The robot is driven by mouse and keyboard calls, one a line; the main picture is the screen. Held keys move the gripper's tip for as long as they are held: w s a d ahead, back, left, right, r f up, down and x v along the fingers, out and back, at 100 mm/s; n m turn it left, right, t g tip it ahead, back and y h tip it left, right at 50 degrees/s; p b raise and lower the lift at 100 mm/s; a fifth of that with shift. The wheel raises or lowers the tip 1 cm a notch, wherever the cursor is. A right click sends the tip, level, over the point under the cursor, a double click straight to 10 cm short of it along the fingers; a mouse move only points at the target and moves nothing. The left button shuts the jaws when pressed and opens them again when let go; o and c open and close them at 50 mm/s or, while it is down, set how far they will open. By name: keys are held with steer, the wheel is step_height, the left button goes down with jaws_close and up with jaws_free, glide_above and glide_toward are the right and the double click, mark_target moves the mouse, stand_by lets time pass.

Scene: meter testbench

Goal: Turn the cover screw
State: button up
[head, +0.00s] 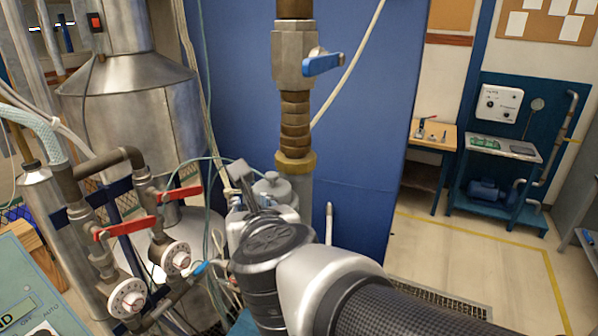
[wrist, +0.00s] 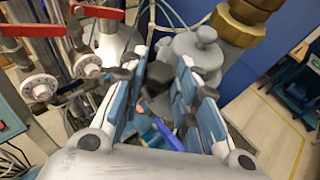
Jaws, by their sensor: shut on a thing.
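My gripper (wrist: 163,70) has its two blue-padded fingers closed around a small dark piece (wrist: 157,78), which appears to be the cover screw. Its exact shape and contact with the pads are partly hidden between the fingers. The grey meter body (wrist: 197,50), with a round knob on top, stands just beyond and right of the fingertips. In the head view the grey meter (head: 272,188) shows behind my wrist, below the brass pipe fitting. My wrist hides most of its lower part and the screw there.
A vertical pipe with a blue-handled valve (head: 322,64) rises above the meter. Red-handled valves (head: 125,229) and round dials (head: 127,298) stand at left, close to the arm. A blue panel (head: 365,110) is behind. The floor at right is clear.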

steer(key=o, duration=1.1)
steer(key=shift+c, duration=0.2)
steer(key=v, duration=1.2)
